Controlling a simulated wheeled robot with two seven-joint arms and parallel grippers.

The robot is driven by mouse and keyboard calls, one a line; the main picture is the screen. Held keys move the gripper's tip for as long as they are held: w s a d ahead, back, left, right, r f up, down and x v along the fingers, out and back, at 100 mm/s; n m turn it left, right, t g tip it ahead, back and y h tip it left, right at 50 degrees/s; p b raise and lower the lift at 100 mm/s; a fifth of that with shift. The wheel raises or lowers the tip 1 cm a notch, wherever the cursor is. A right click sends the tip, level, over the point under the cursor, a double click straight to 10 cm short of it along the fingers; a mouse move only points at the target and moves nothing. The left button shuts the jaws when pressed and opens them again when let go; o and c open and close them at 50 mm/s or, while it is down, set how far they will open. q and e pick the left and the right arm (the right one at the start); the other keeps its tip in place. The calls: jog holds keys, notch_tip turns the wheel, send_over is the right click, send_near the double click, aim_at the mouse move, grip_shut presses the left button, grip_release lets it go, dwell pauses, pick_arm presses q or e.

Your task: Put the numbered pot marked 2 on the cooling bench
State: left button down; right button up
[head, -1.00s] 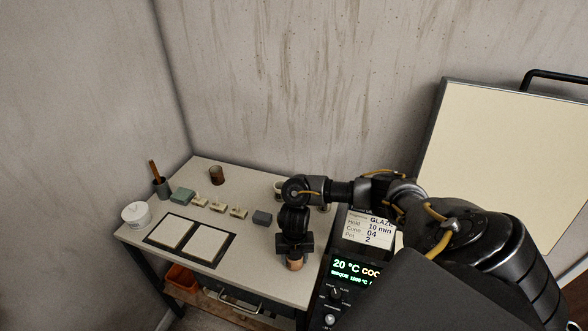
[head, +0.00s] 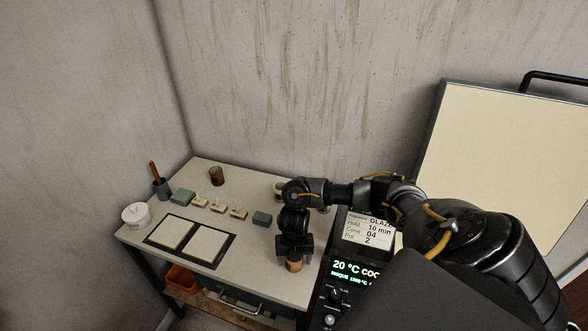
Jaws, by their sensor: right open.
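A small brown-orange pot (head: 294,265) stands upright near the right front edge of the pale bench (head: 262,283). My right gripper (head: 294,257) points down at this pot from above. Its jaws are open around or just above the pot's top; I cannot tell which. No number can be read on the pot. A dark brown pot (head: 216,176) stands at the back of the bench. A pale pot (head: 279,188) is partly hidden behind my right arm. My left gripper is out of view.
A framed pair of white tiles (head: 209,246), a white tub (head: 136,215), a brush cup (head: 162,188), a green block (head: 182,196), small pale stands (head: 219,206) and a grey block (head: 262,219) occupy the bench. A card (head: 368,230) reads Pot 2 above a 20 °C display (head: 352,268).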

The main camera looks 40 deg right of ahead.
notch_tip(320, 180, up, 12)
jog(key=p, duration=0.2)
jog(key=shift+a, duration=0.1)
dwell(0.7)
